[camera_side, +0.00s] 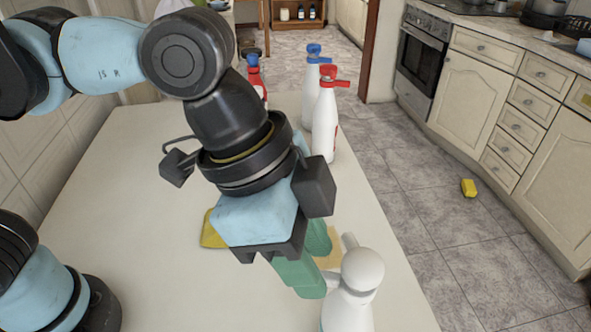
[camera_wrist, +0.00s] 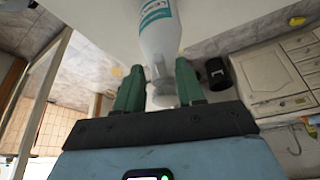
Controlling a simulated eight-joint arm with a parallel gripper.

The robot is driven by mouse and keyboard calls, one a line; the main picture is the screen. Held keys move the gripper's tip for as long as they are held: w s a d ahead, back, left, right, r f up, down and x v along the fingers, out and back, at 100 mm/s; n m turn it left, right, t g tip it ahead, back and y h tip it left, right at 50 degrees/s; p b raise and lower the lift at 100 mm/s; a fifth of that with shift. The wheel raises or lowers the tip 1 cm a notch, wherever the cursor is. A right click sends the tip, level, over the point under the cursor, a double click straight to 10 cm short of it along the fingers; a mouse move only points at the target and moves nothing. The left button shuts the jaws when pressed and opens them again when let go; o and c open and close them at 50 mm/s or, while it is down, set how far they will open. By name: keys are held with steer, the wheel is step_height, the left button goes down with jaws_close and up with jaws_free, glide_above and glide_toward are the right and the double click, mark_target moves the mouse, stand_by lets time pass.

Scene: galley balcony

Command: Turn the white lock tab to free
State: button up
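A white spray bottle (camera_side: 345,312) with a white head (camera_side: 362,270) stands at the near right of the table. A short white part (camera_side: 349,241) sticks out from its head; I cannot tell whether this is the nozzle or the lock tab. My gripper (camera_side: 318,266) has green fingers and is just left of the bottle's head. In the wrist view my gripper (camera_wrist: 159,68) is open, its fingers apart on both sides of the head end of the white bottle (camera_wrist: 158,30), which has a teal label. Contact is not clear, and the tab's position cannot be read.
On the table (camera_side: 110,210), a red-topped white bottle (camera_side: 325,125), a blue-topped white bottle (camera_side: 309,95) and a red bottle with a blue top (camera_side: 255,75) stand at the back. A yellow item (camera_side: 211,233) lies behind my gripper. The table's left side is clear.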

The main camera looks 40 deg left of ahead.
steer(key=shift+d+f, duration=0.2)
steer(key=shift+f, duration=0.25)
jaws_close()
